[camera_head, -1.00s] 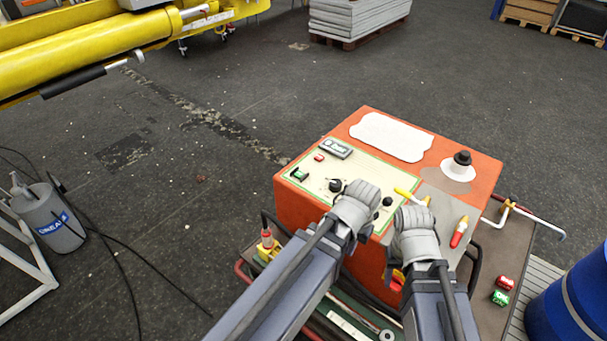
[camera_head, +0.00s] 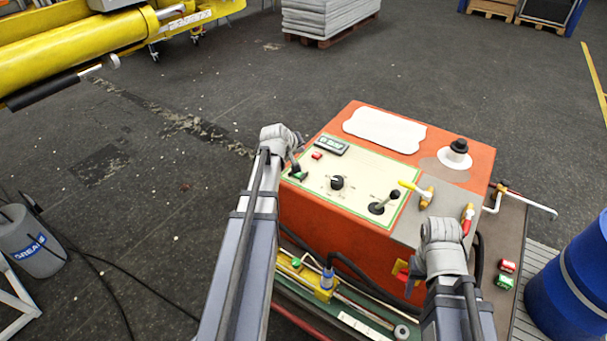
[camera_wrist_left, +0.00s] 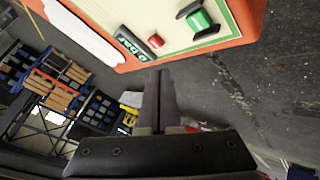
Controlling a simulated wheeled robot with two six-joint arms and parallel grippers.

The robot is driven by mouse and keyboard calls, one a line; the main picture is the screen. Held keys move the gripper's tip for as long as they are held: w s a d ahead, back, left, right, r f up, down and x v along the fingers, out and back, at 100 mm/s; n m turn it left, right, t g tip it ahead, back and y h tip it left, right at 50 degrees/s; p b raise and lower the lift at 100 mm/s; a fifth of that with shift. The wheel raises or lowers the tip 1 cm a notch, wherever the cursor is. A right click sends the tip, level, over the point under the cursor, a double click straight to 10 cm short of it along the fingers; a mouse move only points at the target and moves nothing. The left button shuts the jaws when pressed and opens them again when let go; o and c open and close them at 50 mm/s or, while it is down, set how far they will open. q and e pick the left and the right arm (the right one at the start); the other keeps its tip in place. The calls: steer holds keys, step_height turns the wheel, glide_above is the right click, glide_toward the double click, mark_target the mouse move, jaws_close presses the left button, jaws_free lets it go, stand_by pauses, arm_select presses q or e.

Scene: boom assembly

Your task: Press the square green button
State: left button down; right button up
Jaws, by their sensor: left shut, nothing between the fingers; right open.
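A green button (camera_head: 299,175) in a dark frame sits at the left edge of the orange console's cream panel. In the left wrist view the green button (camera_wrist_left: 199,20) is at the top, right of the fingers. My left gripper (camera_head: 295,162) is beside the panel's left edge, close to this button; its fingers (camera_wrist_left: 160,96) are shut and empty, apart from the button in the wrist view. Another green button (camera_head: 504,282) sits below a red one (camera_head: 507,266) on the right ledge. My right gripper (camera_head: 441,224) is open at the console's front right; its fingertips are mostly hidden.
The panel holds a small red button (camera_head: 317,155), a display (camera_head: 331,145), a black knob (camera_head: 337,183) and a joystick (camera_head: 384,202). A yellow-handled valve (camera_head: 417,191) and a red-handled one (camera_head: 467,218) stand near my right gripper. A blue barrel (camera_head: 575,295) stands right.

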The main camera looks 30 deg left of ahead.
mark_target(298, 176)
arm_select(q)
steer(key=shift+w+a+r, duration=0.15)
steer(key=shift+a, duration=0.3)
steer(key=shift+f, duration=0.2)
step_height(298, 176, down, 8)
steer(key=b, duration=0.9)
steer(key=shift+f, duration=0.25)
steer(key=shift+f, duration=0.1)
stand_by(1.2)
steer(key=shift+f+b, duration=0.3)
steer(key=shift+b, duration=0.05)
steer(key=shift+f+b, duration=0.5)
steer(key=shift+f, duration=0.05)
stand_by(0.7)
steer(key=shift+r, duration=0.1)
steer(key=shift+r+p, duration=0.9)
steer(key=shift+p, duration=0.05)
